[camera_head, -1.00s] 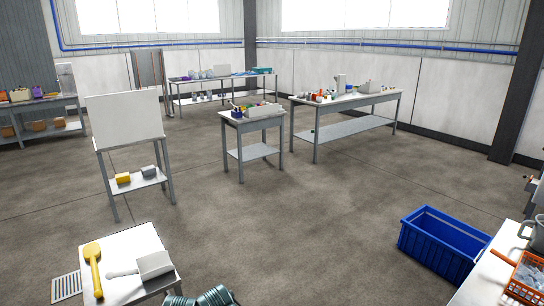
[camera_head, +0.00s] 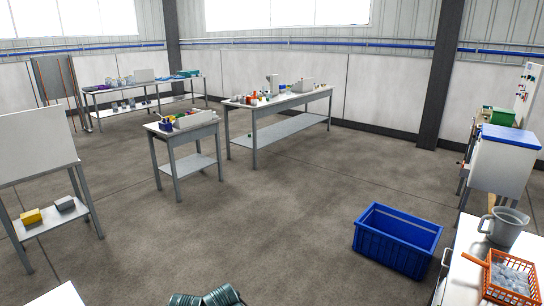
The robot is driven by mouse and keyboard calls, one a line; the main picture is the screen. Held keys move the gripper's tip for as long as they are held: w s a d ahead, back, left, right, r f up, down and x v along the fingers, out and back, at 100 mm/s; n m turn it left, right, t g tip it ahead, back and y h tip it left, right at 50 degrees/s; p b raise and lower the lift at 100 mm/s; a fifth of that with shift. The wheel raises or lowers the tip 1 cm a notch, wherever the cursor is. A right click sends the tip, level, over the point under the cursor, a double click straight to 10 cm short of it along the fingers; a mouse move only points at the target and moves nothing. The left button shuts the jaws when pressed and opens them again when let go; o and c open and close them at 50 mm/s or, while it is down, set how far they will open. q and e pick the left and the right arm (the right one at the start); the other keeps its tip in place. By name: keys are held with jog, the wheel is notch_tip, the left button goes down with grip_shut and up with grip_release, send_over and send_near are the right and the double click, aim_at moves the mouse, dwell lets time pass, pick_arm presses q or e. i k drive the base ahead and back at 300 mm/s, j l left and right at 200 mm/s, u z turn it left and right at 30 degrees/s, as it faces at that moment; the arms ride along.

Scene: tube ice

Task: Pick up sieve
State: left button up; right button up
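An orange mesh basket with an orange handle, which looks like the sieve (camera_head: 511,279), is at the lower right on a white-topped table (camera_head: 462,262). It holds pale grey, ice-like pieces. Its handle points left toward the table's edge, and the picture's right border is close to it. A grey jug (camera_head: 504,228) stands just behind it. Neither of my grippers is in view. Ribbed dark parts of mine show at the bottom centre.
A blue crate (camera_head: 397,240) stands on the floor left of the white-topped table. A white box with a blue lid (camera_head: 508,138) is behind the jug. A small table (camera_head: 183,126) and a long table (camera_head: 280,101) stand farther back. The middle floor is open.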

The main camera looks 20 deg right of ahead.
aim_at(511, 286)
jog(key=i+j+z, duration=0.1)
jog(key=i+z, duration=0.35)
jog(key=i, duration=0.55)
jog(key=i+z, duration=0.25)
jog(key=i, duration=0.2)
jog(key=i+z, duration=0.3)
jog(key=i, duration=0.2)
jog(key=i+z, duration=0.6)
jog(key=z, duration=0.2)
jog(key=i+l+z, duration=0.2)
jog(key=z, duration=0.25)
jog(key=i+l+z, duration=0.2)
jog(key=z, duration=0.2)
jog(key=i+l+z, duration=0.2)
jog(key=i+l, duration=0.05)
jog(key=l, duration=0.15)
